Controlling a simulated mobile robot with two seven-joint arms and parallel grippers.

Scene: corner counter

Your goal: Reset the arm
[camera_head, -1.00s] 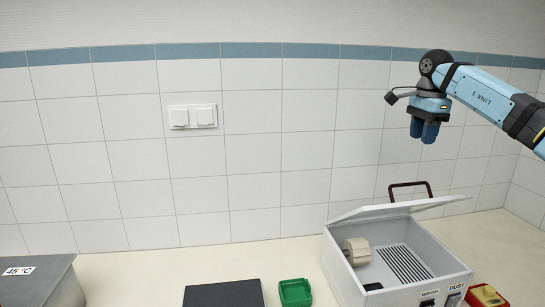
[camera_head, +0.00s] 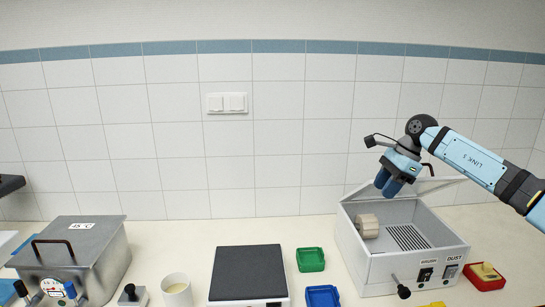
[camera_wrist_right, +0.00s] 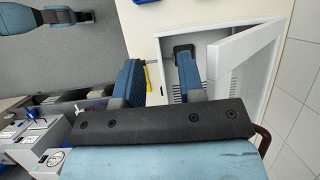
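My right arm comes in from the right in the head view. Its gripper (camera_head: 391,183) points down and tilts slightly left, in front of the open lid of a light grey box (camera_head: 400,271). In the right wrist view the two blue fingers of the gripper (camera_wrist_right: 158,78) stand apart with nothing held between them. The open box (camera_wrist_right: 233,85) lies beyond them there. I do not see my left gripper in either view.
The box holds a beige roller (camera_head: 367,226). Left of it are green (camera_head: 310,259) and blue (camera_head: 322,296) trays, a dark-topped plate (camera_head: 248,272), a mug (camera_head: 176,290) and a metal bath (camera_head: 90,255). Space above the left counter is clear.

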